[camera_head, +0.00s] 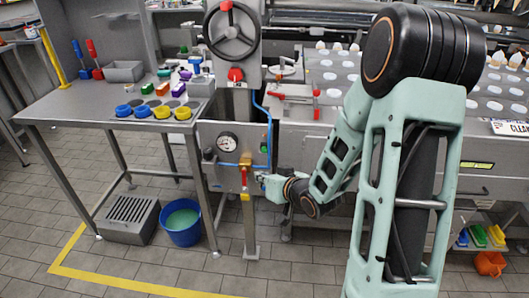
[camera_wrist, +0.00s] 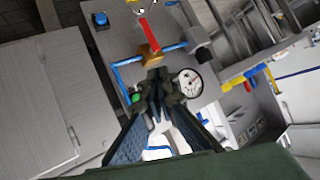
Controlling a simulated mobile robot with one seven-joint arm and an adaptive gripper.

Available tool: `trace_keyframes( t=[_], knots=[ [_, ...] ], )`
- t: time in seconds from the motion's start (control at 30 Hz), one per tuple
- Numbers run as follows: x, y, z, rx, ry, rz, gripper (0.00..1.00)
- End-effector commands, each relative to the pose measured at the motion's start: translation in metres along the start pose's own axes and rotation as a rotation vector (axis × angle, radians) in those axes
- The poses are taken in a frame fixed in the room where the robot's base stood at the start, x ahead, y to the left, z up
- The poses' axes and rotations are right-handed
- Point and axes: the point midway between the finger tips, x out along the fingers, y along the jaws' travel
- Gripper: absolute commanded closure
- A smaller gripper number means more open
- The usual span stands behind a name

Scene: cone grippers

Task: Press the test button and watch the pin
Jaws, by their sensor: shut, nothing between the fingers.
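My gripper (camera_wrist: 158,80) is shut and empty, with its dark fingertips together in front of a grey panel (camera_head: 231,166). In the wrist view a small green button (camera_wrist: 136,98) lies just left of the fingertips; contact cannot be told. It seems to be the green spot on the panel in the head view (camera_head: 263,145). A round white pressure gauge (camera_wrist: 188,83) lies right of the fingers; it also shows in the head view (camera_head: 227,142). Which part is the test button is not readable. I cannot make out the pin.
A red valve lever (camera_wrist: 148,33) with a yellow-orange body and blue pipes (camera_wrist: 128,63) is close to the fingertips. A blue-topped block (camera_wrist: 100,19) is farther off. A black handwheel (camera_head: 231,33) stands above the panel. A blue bucket (camera_head: 181,222) and grey grated box (camera_head: 130,218) stand on the floor.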

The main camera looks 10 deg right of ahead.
Motion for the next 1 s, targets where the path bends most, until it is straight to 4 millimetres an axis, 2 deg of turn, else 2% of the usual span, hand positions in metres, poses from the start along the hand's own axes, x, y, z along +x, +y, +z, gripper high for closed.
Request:
trace_keyframes(
  t=[0.27, 0.7, 1.0],
  knots=[
    [0.01, 0.008, -0.008, -0.001, -0.001, 0.001, 1.0],
    [0.051, 0.037, -0.038, -0.002, 0.0, 0.001, 1.0],
    [0.061, 0.045, -0.045, -0.001, 0.0, 0.002, 1.0]
  ],
)
